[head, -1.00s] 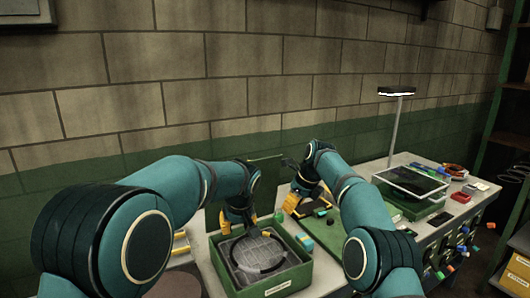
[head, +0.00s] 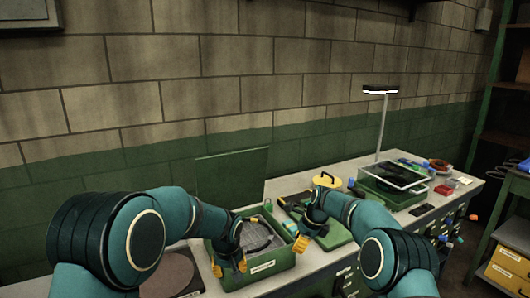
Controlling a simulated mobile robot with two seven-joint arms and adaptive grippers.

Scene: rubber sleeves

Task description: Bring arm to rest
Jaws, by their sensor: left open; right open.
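My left gripper (head: 230,267) is open and empty, with yellow-orange fingertips. It hangs at the front left of a green box (head: 285,266); I cannot tell whether it touches the wall. The box holds a grey insert with a dark ring (head: 258,236), partly hidden by my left arm. My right gripper (head: 306,240) is open, with its fingertips near the box's right edge and beside a green board (head: 338,238). Nothing shows between its fingers. Both arms are bent, with their elbows low at the front of the view.
A green panel (head: 232,180) stands upright behind the box. A round brownish disc (head: 165,276) lies at the left. A yellow-handled item (head: 326,180), a lamp (head: 380,90) and a dark phone-like slab (head: 421,209) are to the right. Small coloured parts lie further right.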

